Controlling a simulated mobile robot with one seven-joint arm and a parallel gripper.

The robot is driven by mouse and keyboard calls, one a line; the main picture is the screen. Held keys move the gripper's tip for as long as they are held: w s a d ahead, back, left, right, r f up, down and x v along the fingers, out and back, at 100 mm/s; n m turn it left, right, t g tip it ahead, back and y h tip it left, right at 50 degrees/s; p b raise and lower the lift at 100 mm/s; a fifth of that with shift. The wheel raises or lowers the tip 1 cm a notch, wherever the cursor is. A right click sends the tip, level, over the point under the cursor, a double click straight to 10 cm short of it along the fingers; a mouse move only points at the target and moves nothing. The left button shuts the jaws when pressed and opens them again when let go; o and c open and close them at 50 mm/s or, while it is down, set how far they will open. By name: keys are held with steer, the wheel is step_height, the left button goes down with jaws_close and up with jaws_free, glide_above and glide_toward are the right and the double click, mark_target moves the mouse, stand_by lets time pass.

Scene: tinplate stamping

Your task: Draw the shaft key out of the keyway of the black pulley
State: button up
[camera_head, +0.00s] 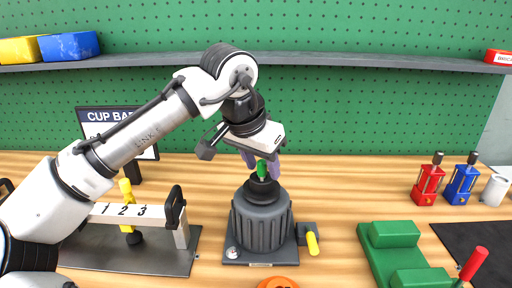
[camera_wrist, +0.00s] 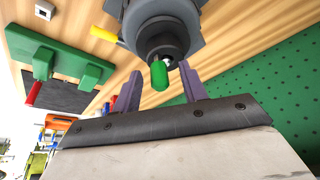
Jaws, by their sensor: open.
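A green shaft key (camera_head: 262,170) stands up from the top of the black pulley (camera_head: 262,188), which sits on a dark grey ribbed housing (camera_head: 262,222). The green key also shows in the wrist view (camera_wrist: 159,77), in front of the pulley's dark round face (camera_wrist: 163,40). My gripper (camera_head: 261,166) is above the pulley, pointing down and slightly tilted. Its two purple fingers are open, one on each side of the key, and a gap shows beside the key in the wrist view (camera_wrist: 160,68). The keyway itself is hidden.
A yellow handle (camera_head: 312,243) sticks out at the housing's right. A green block fixture (camera_head: 390,238) stands farther right, with red (camera_head: 428,182) and blue (camera_head: 461,182) devices behind. An orange object (camera_head: 278,283) is in front.

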steer(key=shift+w+d+f, duration=0.1)
steer(key=shift+f, duration=0.3)
steer(key=shift+c, duration=0.2)
jaws_close()
steer(key=shift+r, duration=0.2)
steer(key=shift+r+p, duration=0.35)
steer(key=shift+p, duration=0.2)
steer(key=shift+r, duration=0.2)
steer(key=shift+r+p, duration=1)
steer(key=shift+p, duration=0.25)
